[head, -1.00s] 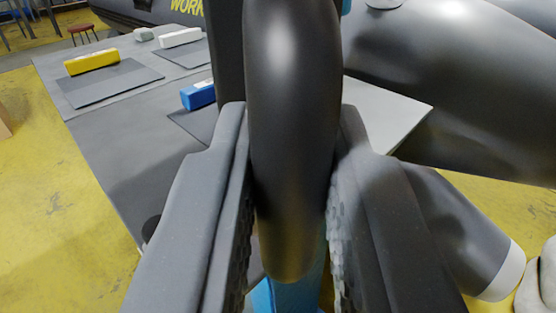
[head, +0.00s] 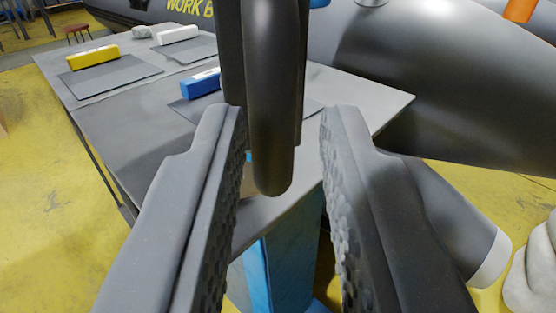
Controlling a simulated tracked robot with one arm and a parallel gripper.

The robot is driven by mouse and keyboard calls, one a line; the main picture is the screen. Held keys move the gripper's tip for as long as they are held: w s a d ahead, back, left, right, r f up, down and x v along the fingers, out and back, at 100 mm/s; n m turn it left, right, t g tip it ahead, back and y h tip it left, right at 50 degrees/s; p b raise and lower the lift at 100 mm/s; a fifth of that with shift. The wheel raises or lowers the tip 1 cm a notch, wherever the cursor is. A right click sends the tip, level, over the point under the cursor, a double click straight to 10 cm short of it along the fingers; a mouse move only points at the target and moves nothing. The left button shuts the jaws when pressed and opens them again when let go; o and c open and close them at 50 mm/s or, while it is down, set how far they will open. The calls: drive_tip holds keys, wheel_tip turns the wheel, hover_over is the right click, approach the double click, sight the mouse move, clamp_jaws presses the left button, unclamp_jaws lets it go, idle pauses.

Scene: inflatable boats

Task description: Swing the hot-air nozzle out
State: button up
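A dark grey rounded bar (head: 270,110), which may be the handle or arm of the hot-air nozzle, hangs down at the top middle of the head view. A second dark upright part (head: 232,60) stands right behind it. My gripper (head: 283,115) is open, with one textured finger on each side of the bar's line. The bar's lower end sits between the fingers, nearer the left one, with a clear gap to the right one. I cannot make out the nozzle tip itself.
A grey table (head: 130,115) carries a yellow block (head: 93,57), a blue block (head: 201,83) and a white block (head: 177,34) on dark sheets. A blue post (head: 285,265) stands below. A large dark inflatable tube (head: 460,90) fills the right. Yellow floor is at left.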

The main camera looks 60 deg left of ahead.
drive_tip(key=v, duration=1)
drive_tip(key=shift+b, duration=0.45)
drive_tip(key=shift+s+a, duration=0.1)
drive_tip(key=w+d+r+m+t+h+b, duration=0.1)
drive_tip(key=w+d+r+t+h, duration=0.2)
drive_tip(key=r, duration=0.4)
drive_tip(key=w+d+r+m+t+h, duration=0.1)
drive_tip(key=w+d+r+t+h, duration=0.25)
drive_tip(key=r, duration=0.45)
drive_tip(key=w+d+r+m+t+h+b, duration=0.1)
drive_tip(key=w+d+r+t+h, duration=0.2)
drive_tip(key=r, duration=0.4)
drive_tip(key=s+d+r+m+h+b, duration=0.1)
drive_tip(key=s+d+r+m+h, duration=0.15)
drive_tip(key=r, duration=0.45)
drive_tip(key=s+d+r+m+h, duration=0.2)
drive_tip(key=r+m+h, duration=0.15)
drive_tip(key=r, duration=0.35)
drive_tip(key=s+a+r+m, duration=0.1)
drive_tip(key=s+r, duration=0.2)
drive_tip(key=s, duration=0.5)
drive_tip(key=s+a+r+m+g+b, duration=0.1)
drive_tip(key=s+a+r, duration=0.1)
drive_tip(key=s, duration=0.5)
drive_tip(key=s+a+r+m+g+b, duration=0.1)
drive_tip(key=s+r, duration=0.3)
drive_tip(key=s, duration=0.4)
drive_tip(key=shift+s+a+r+m+h, duration=0.3)
drive_tip(key=shift+s+a+m+h, duration=0.05)
drive_tip(key=shift+a+m, duration=0.1)
